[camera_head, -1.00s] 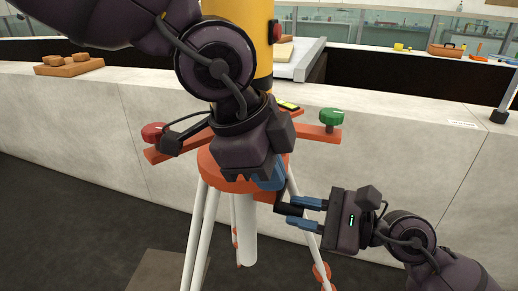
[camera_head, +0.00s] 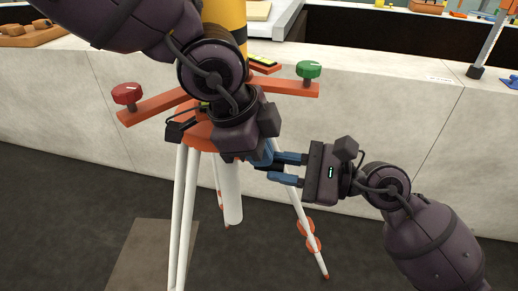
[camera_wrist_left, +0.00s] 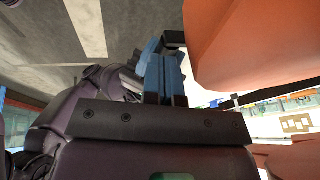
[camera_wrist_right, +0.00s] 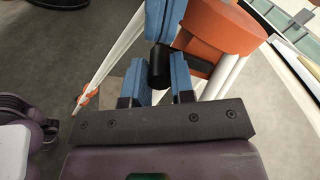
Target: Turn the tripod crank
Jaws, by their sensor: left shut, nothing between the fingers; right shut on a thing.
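The orange tripod head (camera_head: 192,132) stands on white legs, and it also shows in the right wrist view (camera_wrist_right: 228,25). The black crank handle (camera_wrist_right: 160,66) sits between the blue fingers of my right gripper (camera_head: 288,169), which is shut on it at the tripod's right side. My left gripper (camera_wrist_left: 165,80) is shut and empty beside the tripod head, close to the crank. Its blue fingers also show at the top of the right wrist view, just past the handle. My left wrist hides much of the tripod head and crank arm in the head view.
A red knob (camera_head: 127,93) and a green knob (camera_head: 309,70) stand on orange bars around the tripod head. A yellow-and-black column (camera_head: 226,14) rises above. The pale flume wall (camera_head: 385,130) is close behind; dark floor is open in front.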

